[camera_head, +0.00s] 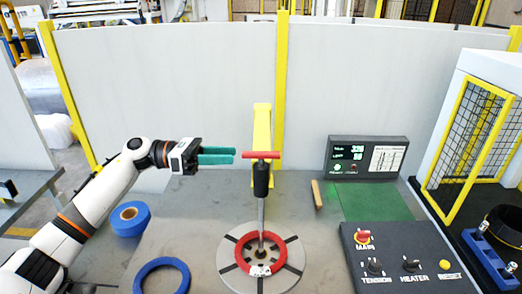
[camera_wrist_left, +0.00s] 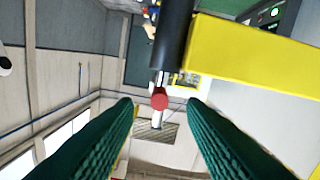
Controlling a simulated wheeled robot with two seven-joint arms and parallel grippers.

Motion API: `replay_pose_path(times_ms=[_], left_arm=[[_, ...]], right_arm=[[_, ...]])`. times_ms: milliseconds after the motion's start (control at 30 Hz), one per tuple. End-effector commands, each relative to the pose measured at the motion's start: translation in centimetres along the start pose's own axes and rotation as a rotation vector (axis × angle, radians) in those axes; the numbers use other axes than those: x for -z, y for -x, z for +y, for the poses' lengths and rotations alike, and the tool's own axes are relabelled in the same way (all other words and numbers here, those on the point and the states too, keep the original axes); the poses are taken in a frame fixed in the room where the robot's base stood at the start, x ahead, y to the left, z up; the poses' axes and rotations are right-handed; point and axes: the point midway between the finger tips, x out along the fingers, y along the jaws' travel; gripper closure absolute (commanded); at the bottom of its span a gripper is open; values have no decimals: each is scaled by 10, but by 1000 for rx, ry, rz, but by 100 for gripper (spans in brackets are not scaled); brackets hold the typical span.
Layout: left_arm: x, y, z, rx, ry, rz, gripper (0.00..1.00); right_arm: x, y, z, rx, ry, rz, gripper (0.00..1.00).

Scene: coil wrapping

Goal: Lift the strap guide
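The upright tool that looks like the strap guide has a red crossbar on top, a black sleeve (camera_head: 261,180) and a thin silver rod. It stands over a round plate with a red coil (camera_head: 260,251). In the left wrist view the black sleeve (camera_wrist_left: 173,40) and the round red bar end (camera_wrist_left: 159,99) show ahead. My left gripper (camera_head: 235,155) has green fingers and is at the crossbar's left end. In the left wrist view the fingers (camera_wrist_left: 160,106) are apart, with the red end in line with the gap. Contact is not visible. My right gripper is not in view.
A yellow post (camera_head: 262,125) stands close behind the tool. A blue roll (camera_head: 130,218) and a blue ring (camera_head: 161,277) lie at the left. A control panel (camera_head: 400,262), a display (camera_head: 367,157) and a green mat (camera_head: 372,202) are at the right.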

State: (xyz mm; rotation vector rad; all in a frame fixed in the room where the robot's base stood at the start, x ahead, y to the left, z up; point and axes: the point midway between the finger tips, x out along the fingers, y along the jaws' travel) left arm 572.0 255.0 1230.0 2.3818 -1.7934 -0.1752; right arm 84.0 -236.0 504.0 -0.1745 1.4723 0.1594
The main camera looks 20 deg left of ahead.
Motion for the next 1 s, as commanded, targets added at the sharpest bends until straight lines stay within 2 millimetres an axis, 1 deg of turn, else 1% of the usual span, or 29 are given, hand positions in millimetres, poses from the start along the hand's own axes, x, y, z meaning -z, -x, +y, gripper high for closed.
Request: replay_pose_path(times_ms=[33, 200, 300, 400, 567, 833, 867, 1000], left_arm=[[6, -13, 2, -4, 2, 2, 62], [6, -47, 2, -4, 3, 3, 62], [5, -63, 1, -3, 2, 3, 62], [3, -75, 1, -2, 2, 2, 62], [2, -84, 0, 0, 2, 2, 62], [0, -85, 0, 0, 2, 2, 62], [0, -85, 0, 0, 2, 2, 65], [0, -85, 0, 0, 2, 2, 88]], right_arm=[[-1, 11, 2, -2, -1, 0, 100], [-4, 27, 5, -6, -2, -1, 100], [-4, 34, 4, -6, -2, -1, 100], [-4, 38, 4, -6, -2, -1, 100], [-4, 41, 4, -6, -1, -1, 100], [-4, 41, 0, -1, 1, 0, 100], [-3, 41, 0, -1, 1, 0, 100], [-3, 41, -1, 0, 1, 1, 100]])
